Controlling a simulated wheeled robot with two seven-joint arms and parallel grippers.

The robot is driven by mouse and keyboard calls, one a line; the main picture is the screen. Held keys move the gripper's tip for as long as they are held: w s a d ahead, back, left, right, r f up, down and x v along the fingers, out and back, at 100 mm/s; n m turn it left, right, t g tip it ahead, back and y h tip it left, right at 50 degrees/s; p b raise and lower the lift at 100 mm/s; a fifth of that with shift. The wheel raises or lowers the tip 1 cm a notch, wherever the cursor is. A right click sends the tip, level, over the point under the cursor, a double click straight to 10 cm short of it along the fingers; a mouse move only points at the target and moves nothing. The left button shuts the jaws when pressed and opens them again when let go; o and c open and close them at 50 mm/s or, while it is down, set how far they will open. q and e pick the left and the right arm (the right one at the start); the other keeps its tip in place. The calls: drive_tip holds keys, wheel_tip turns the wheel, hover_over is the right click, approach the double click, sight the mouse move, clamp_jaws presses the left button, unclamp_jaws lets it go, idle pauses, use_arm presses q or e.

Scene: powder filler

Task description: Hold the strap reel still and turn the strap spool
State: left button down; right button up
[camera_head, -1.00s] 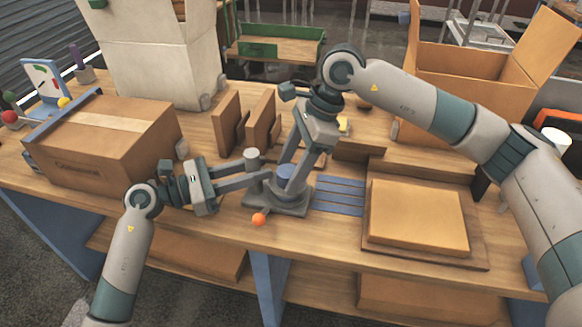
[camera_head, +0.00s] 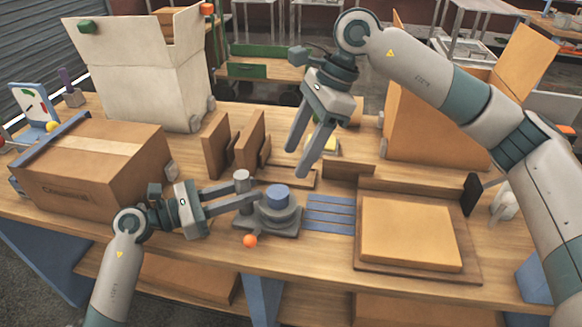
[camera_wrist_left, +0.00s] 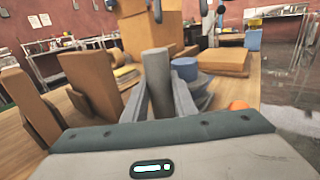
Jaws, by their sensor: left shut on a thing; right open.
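The strap reel is a grey unit with a flat base (camera_head: 262,228) on the table, near the front edge. Its strap spool has a blue round cap (camera_head: 278,194) on stepped grey discs; the cap also shows in the left wrist view (camera_wrist_left: 184,66). A grey upright post (camera_head: 241,179) stands left of the spool. My left gripper (camera_head: 246,201) is shut on this post, which stands between its fingers in the left wrist view (camera_wrist_left: 157,75). My right gripper (camera_head: 297,162) is open and empty, pointing down, raised above and behind the spool.
An orange ball (camera_head: 250,241) sits at the reel's front. Blue strips (camera_head: 330,214) and a flat carton (camera_head: 410,232) lie to the right. A closed box (camera_head: 90,170) stands left. Upright brown panels (camera_head: 250,138) stand behind the reel.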

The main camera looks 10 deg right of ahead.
drive_tip(key=shift+v, duration=0.9)
drive_tip(key=g+y, duration=0.1)
drive_tip(key=y, duration=0.8)
approach(286, 190)
drive_tip(key=d, duration=0.2)
drive_tip(key=shift+w+r, duration=0.15)
drive_tip(key=shift+w, duration=0.15)
drive_tip(key=shift+a, duration=0.15)
drive_tip(key=x, duration=1.2)
drive_tip(key=shift+s, duration=0.15)
